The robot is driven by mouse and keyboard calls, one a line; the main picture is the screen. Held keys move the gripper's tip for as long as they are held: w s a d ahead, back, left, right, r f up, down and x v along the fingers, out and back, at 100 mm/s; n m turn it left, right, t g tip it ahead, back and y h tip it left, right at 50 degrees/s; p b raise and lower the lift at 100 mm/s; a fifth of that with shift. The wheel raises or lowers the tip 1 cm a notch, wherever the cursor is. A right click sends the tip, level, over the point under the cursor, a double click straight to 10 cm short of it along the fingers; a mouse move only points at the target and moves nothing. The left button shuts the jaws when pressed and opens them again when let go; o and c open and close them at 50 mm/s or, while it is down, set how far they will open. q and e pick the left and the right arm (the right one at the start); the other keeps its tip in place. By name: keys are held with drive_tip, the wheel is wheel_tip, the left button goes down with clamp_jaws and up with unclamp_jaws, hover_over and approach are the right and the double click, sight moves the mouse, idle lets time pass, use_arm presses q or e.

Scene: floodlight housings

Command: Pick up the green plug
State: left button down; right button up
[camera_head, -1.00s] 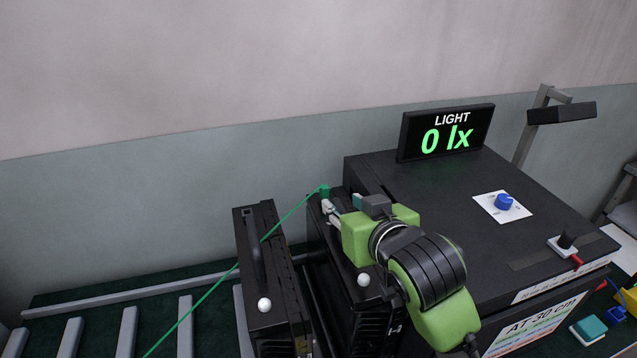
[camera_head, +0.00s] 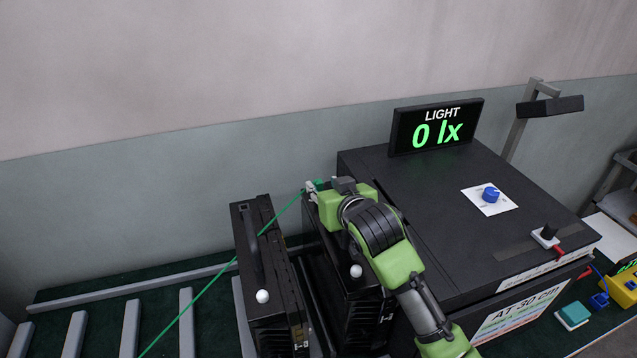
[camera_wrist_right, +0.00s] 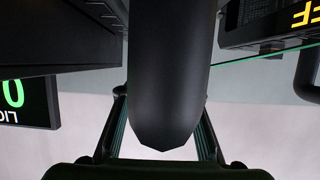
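The green plug (camera_head: 318,183) is a small green piece at the far top edge of the right floodlight housing (camera_head: 343,262). A thin green cord (camera_head: 222,275) runs from it down to the left. My right gripper (camera_head: 312,189) reaches it from the right, with its pale fingertips right at the plug and partly covering it. In the right wrist view the finger linkages stand apart, but a black body hides the tips and plug, so I cannot tell whether they grip. The cord (camera_wrist_right: 265,56) shows there beside that body. My left gripper is out of view.
A second black housing (camera_head: 272,288) with a handle stands to the left, under the cord. A black box (camera_head: 430,205) with a blue knob (camera_head: 490,195) and a light display (camera_head: 436,126) reading 0 lx stands right. Roller bars (camera_head: 130,327) lie at lower left.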

drive_tip(key=shift+x, duration=1)
drive_tip(key=shift+s, duration=0.1)
clamp_jaws()
drive_tip(key=shift+r, duration=0.15)
